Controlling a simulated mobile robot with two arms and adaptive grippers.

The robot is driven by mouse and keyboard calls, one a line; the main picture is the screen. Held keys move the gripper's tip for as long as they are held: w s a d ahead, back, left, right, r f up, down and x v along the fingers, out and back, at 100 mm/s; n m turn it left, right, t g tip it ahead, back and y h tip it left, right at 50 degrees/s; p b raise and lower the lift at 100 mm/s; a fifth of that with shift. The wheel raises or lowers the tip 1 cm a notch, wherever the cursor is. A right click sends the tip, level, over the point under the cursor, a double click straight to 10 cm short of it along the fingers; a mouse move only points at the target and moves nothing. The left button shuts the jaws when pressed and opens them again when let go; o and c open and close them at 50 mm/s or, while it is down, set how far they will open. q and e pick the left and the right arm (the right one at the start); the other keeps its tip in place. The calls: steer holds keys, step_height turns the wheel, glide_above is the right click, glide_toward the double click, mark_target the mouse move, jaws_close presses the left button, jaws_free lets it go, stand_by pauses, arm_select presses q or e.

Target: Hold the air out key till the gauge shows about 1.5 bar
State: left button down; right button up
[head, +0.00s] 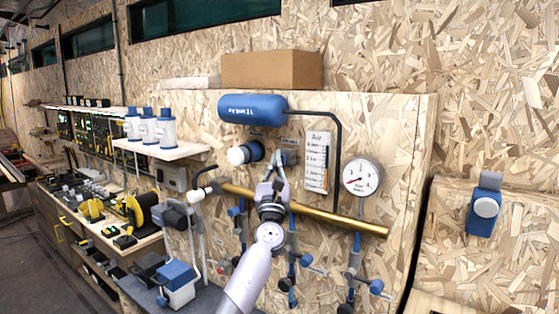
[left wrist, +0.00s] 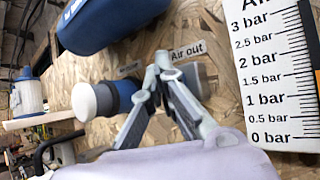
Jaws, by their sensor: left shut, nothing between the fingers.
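My left gripper (head: 279,154) is shut and empty, its fingertips up at the panel. In the left wrist view its closed tips (left wrist: 163,62) are just below the "Air out" label (left wrist: 187,50) and overlap the left side of the grey-blue air out key (left wrist: 200,78). The key also shows beside the fingers in the head view (head: 291,157). I cannot tell whether the tips touch or press it. The round white gauge (head: 362,176) hangs to the right; its red needle points to the lower left, near the low end. The exact reading is too small to tell. My right gripper is out of view.
A blue tank (head: 252,110) is above, and a blue-and-white round knob (head: 245,152) is left of the key. A white bar scale (head: 317,162) is to the right. A brass pipe (head: 335,216) crosses below, with blue valves hanging under it.

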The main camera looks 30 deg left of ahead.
arm_select(q)
steer(key=shift+s+p, duration=0.5)
steer(key=shift+s, duration=0.25)
steer(key=s+p, duration=0.2)
steer(key=s, duration=0.1)
steer(key=s+p, duration=0.1)
steer(key=s, duration=0.1)
steer(key=shift+a, duration=0.3)
